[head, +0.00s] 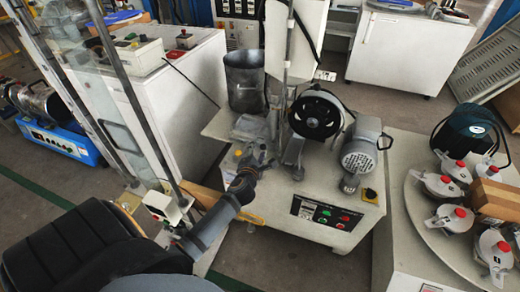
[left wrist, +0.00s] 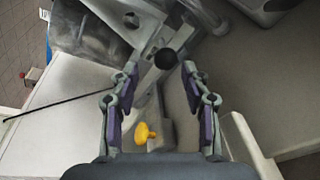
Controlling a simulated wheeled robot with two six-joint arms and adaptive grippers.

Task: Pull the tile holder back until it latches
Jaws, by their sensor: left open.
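My left gripper (head: 252,155) reaches over the front left of the white tile-testing machine in the head view. In the left wrist view the same gripper (left wrist: 160,76) is open, its two fingers apart. A black ball knob (left wrist: 165,59) shows between and just beyond the fingertips; I cannot tell whether a finger touches it. Grey metal parts (left wrist: 147,30) lie around the knob, apparently the tile holder; its full outline is unclear. In the head view my gripper largely hides this spot. A yellow knob (left wrist: 145,132) shows lower between the fingers. My right gripper is not in view.
A black wheel (head: 317,115) and a grey motor (head: 365,150) stand right of my gripper. A grey bucket (head: 245,80) is behind it. A control panel (head: 325,213) is on the machine's front. A round table (head: 432,222) with several red-knobbed metal pieces stands at right.

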